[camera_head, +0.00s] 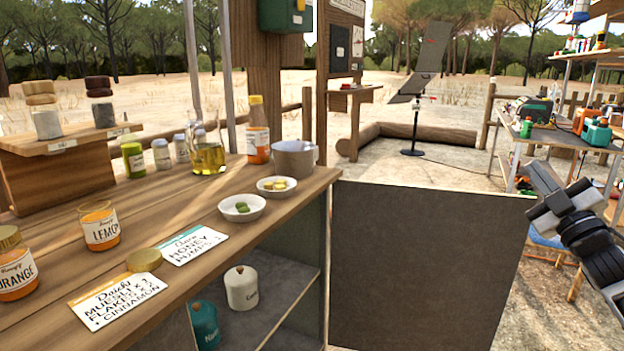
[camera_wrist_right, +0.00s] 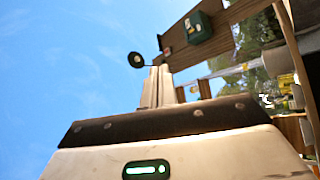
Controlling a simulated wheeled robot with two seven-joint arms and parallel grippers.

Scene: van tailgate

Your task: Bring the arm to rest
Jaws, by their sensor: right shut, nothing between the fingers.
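My right arm comes in from the right edge in the head view. Its gripper (camera_head: 541,180) is raised, points up and to the left, and is empty. It is clear of the counter, in front of the shelves at the right. In the right wrist view the closed fingers (camera_wrist_right: 158,88) stick up against the sky with nothing between them. My left gripper is in neither view.
A wooden counter (camera_head: 190,215) at the left holds jars (camera_head: 100,226), bowls (camera_head: 242,208), a pot (camera_head: 294,158) and cards (camera_head: 118,298). A dark panel (camera_head: 425,265) stands right of it. A workbench with tools (camera_head: 560,140) is behind my right arm.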

